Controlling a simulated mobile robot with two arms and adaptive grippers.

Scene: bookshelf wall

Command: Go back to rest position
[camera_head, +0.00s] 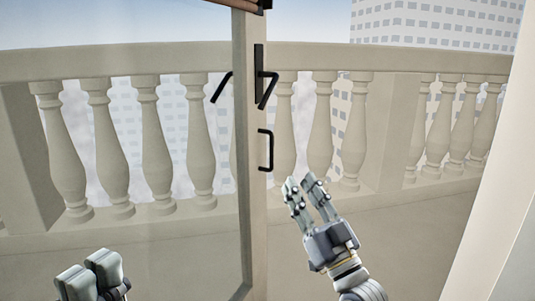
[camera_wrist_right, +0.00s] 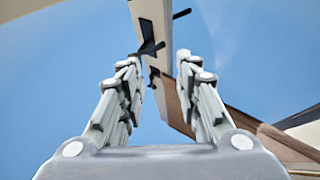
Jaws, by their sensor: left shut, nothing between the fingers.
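My right gripper (camera_head: 307,183) is raised in front of the door frame, right of and below the black pull handle (camera_head: 266,150), apart from it in the picture. Its fingers point up and slightly left. In the right wrist view my right gripper (camera_wrist_right: 158,62) has its two fingers spread with nothing between them. My left gripper (camera_head: 90,268) is low at the bottom left of the head view, its fingers together and holding nothing. Most of the left arm is out of view.
A beige door frame post (camera_head: 251,200) with a black lever handle (camera_head: 266,90) stands in the middle. Glass seems to fill the left side. Behind is a balcony balustrade (camera_head: 110,62). A pale wall or frame edge (camera_head: 505,215) is at the right.

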